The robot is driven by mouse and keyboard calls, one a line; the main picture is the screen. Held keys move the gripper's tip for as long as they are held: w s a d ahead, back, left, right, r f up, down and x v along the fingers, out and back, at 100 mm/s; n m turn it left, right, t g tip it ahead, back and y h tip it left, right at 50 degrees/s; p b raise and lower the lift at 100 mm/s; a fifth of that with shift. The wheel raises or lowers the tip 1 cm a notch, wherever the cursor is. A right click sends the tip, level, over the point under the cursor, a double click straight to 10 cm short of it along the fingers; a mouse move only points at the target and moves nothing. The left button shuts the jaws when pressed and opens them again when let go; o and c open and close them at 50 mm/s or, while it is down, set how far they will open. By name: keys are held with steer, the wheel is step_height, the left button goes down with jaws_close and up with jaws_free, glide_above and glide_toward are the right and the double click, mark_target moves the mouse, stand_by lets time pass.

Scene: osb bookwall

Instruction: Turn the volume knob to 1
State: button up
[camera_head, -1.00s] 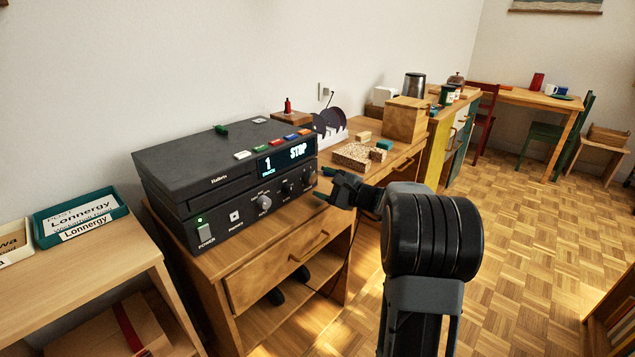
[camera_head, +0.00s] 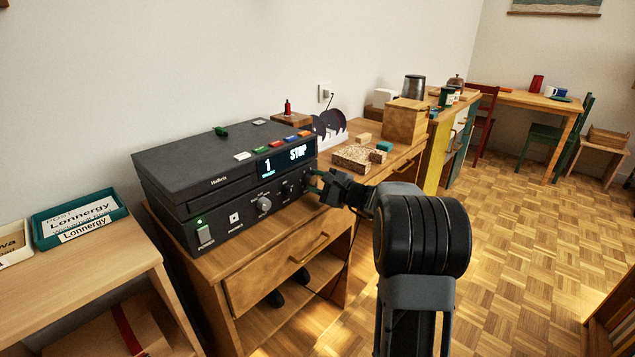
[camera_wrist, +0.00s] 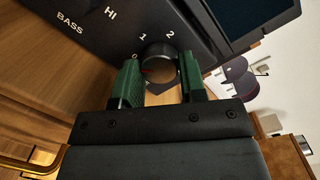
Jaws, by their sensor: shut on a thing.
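The black stereo unit (camera_head: 225,180) stands on a wooden cabinet, with its lit display reading "1" and "STOP". In the wrist view the volume knob (camera_wrist: 159,62) is a dark round knob beside the printed marks 0, 1 and 2. A small red mark shows on its side near the 0. My gripper (camera_head: 314,181) is at the right end of the unit's front panel. Its green fingers (camera_wrist: 160,80) are shut on the knob from both sides. In the head view the fingers mostly hide this knob.
Other knobs (camera_head: 264,204) and a power switch (camera_head: 204,235) sit left on the same panel. Coloured buttons (camera_head: 274,143) line the unit's top edge. Wooden blocks (camera_head: 352,157) and a wooden box (camera_head: 405,120) stand to the right.

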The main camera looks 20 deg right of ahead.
steer(key=shift+c, duration=1.3)
steer(key=m+p, duration=0.3)
steer(key=m, duration=0.3)
steer(key=shift+r+m+t+p, duration=0.1)
steer(key=shift+m+t+p, duration=0.2)
steer(key=shift+m+t, duration=0.1)
steer(key=shift+m+p, duration=1.2)
steer(key=shift+m, duration=0.8)
steer(key=shift+t, duration=0.3)
steer(key=o, duration=0.9)
steer(key=shift+f, duration=0.2)
